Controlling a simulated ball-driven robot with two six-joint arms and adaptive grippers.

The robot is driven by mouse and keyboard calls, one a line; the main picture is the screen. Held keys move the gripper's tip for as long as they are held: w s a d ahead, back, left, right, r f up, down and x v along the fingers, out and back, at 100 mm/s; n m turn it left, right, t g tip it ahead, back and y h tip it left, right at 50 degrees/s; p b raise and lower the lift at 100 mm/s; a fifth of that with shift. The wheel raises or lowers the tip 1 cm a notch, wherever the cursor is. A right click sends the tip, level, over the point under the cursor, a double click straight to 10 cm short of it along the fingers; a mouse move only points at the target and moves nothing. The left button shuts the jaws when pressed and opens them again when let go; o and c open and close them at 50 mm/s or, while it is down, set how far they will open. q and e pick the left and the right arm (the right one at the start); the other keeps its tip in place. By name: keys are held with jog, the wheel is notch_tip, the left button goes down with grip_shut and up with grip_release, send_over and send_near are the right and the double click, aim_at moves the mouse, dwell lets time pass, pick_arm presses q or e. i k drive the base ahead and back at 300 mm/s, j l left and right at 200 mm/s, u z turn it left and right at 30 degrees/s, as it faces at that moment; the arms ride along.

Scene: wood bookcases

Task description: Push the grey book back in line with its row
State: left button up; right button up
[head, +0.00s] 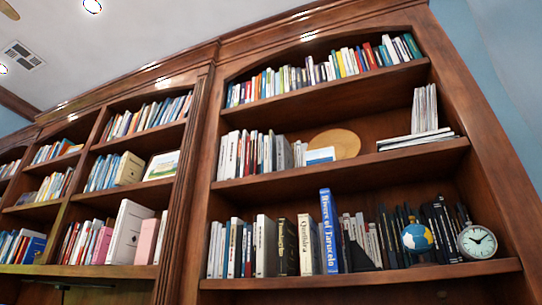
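A thick grey book (266,246) stands upright in the row on the lowest visible shelf (370,276) of the right bookcase. White and blue books are on its left and a dark book (288,247) is on its right. Another grey-spined book (283,153) stands at the right end of the row on the shelf above. I cannot tell for sure which of the two is the task's book, or how far either stands out. Neither of my grippers is in view.
A tall blue book (329,231) rises above its neighbours. A small globe (417,237) and a round clock (477,242) stand at the lowest shelf's right end. A round wooden plate (335,143) is on the middle shelf. A dark wood post (188,190) divides the bookcases.

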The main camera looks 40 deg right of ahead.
aim_at(283, 151)
jog(key=i+z, duration=0.1)
jog(key=z, duration=0.35)
jog(key=i+j+z, duration=0.1)
jog(key=z, duration=0.35)
jog(key=i+j+z, duration=0.35)
jog(key=i+j, duration=0.15)
jog(key=j, duration=0.15)
jog(key=i+j+z, duration=0.35)
jog(key=j, duration=0.4)
jog(key=i+j, duration=0.3)
jog(key=j, duration=0.15)
jog(key=i+j, duration=0.25)
jog(key=j, duration=0.2)
